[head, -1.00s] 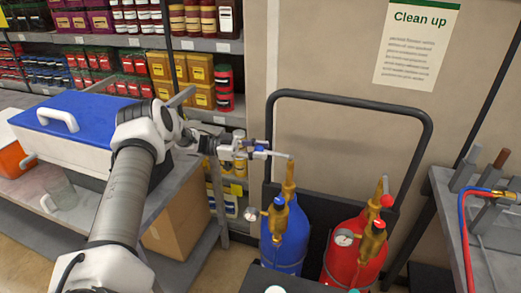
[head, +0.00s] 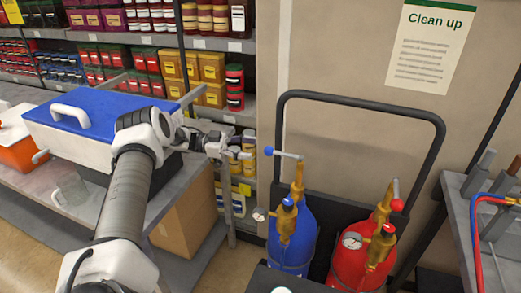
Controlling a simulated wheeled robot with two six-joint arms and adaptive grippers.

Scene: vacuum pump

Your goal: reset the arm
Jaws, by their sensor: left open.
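My left arm comes in from the lower left, and its gripper (head: 240,147) is open and empty. It is to the left of the blue-tipped lever (head: 283,154) on the blue gas cylinder (head: 293,245), with a small gap between them. The lever points left from the brass valve (head: 297,180). The red gas cylinder (head: 350,268) stands to the right, with a brass valve and a red-tipped lever (head: 396,195). Each cylinder has a gauge. My right gripper is not in view.
The cylinders stand in a black-framed cart (head: 365,103) against the wall. A bench with a blue-lidded cooler (head: 95,112) and a clear jug (head: 72,190) is at left, near stocked shelves. A grey bench (head: 458,188) with red and blue hoses is at right.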

